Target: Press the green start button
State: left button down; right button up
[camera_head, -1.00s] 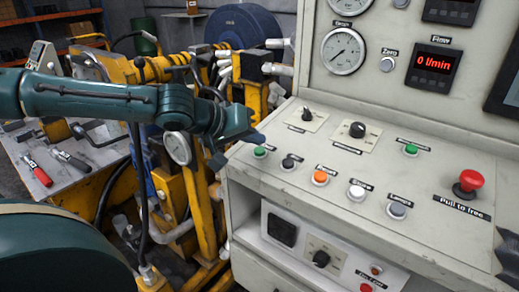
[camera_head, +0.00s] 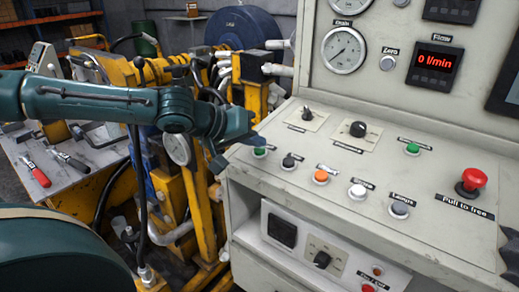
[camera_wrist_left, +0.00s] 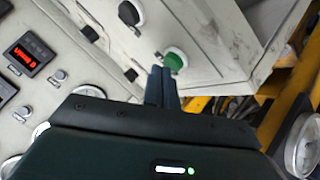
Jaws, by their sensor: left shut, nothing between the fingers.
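Two green buttons show on the sloped grey control panel (camera_head: 330,180). One green button (camera_head: 259,152) sits at the panel's left edge, and the other green button (camera_head: 412,149) is farther right. Their labels are too small to read. My left gripper (camera_head: 248,138) is shut and empty, just above and left of the left-edge green button. In the left wrist view, the shut fingers (camera_wrist_left: 160,85) point toward that green button (camera_wrist_left: 175,60), their tips close beside it. I cannot tell whether they touch it. My right gripper is not in view.
A row of black, orange (camera_head: 320,177), white and grey buttons runs beside the left green button. A red emergency stop (camera_head: 471,182) is at the right. Gauges and a flow display (camera_head: 434,66) stand behind. Yellow machinery (camera_head: 205,190) stands left of the panel.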

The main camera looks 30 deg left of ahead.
pick_arm(q)
jog(key=shift+f+b, duration=0.3)
jog(key=shift+f, duration=0.05)
jog(key=shift+r, duration=0.15)
dwell(0.4)
jog(key=shift+s+r+p, duration=0.1)
jog(key=shift+r+p, duration=0.55)
jog(key=shift+p, duration=0.15)
jog(key=r+p, duration=0.5)
jog(key=shift+s, duration=0.4)
dwell(0.5)
